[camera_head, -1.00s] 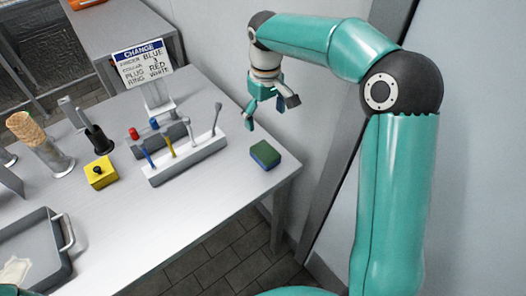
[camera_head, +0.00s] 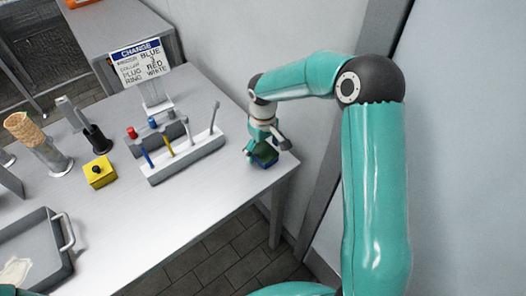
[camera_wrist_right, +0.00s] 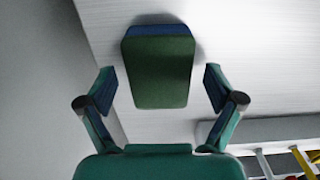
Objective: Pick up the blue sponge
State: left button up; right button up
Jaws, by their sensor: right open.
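The blue sponge (camera_head: 265,163) has a dark green top face and lies on the right end of the grey table. In the right wrist view the sponge (camera_wrist_right: 160,70) shows its green face, with a blue edge at the far side. My right gripper (camera_head: 267,152) is right over the sponge and partly hides it in the head view. In the right wrist view, the fingers of the right gripper (camera_wrist_right: 160,84) are spread on either side of the sponge, with gaps on both sides. My left gripper is not in view.
A white rack (camera_head: 185,159) with coloured tools stands left of the sponge. A yellow box (camera_head: 99,172) and a grey tray (camera_head: 70,262) are farther left. A sign (camera_head: 140,62) stands behind the rack. The wall and the table's right edge are close to the right gripper.

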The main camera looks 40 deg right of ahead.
aim_at(263, 149)
jog(key=shift+f, duration=0.35)
jog(key=c, duration=0.8)
jog(key=shift+r, duration=0.15)
notch_tip(263, 149, up, 20)
dwell(0.4)
